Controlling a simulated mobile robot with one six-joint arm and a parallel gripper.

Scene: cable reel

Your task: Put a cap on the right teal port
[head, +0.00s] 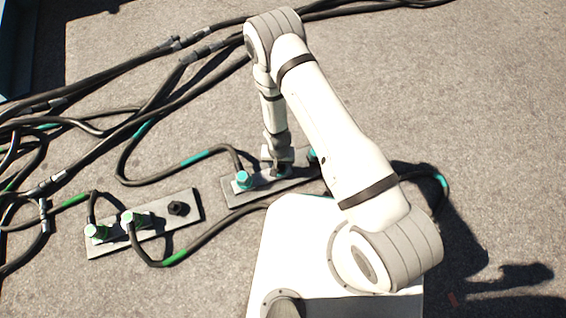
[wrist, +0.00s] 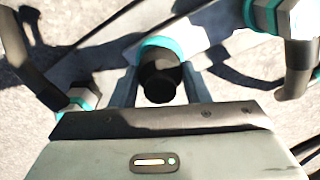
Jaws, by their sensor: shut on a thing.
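My gripper (head: 279,166) is over the middle of the right-hand plate (head: 237,199). In the wrist view my gripper (wrist: 160,88) is shut on a black cap (wrist: 160,78), with one finger on each side. A teal ring (wrist: 155,43) shows directly behind the cap, at the plate. I cannot tell whether the cap is fully seated on it. A teal connector with a cable (head: 243,180) stands left of my gripper. Another teal connector (head: 312,154) is to the right, partly hidden by my arm. Both neighbours show in the wrist view, at left (wrist: 82,97) and upper right (wrist: 270,15).
A second plate (head: 105,249) at the left bears two green-ringed connectors (head: 97,231) (head: 135,219) and a black cap (head: 179,208). Black cables (head: 150,181) loop across the left ground and close around both plates. Bare ground lies at the upper right.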

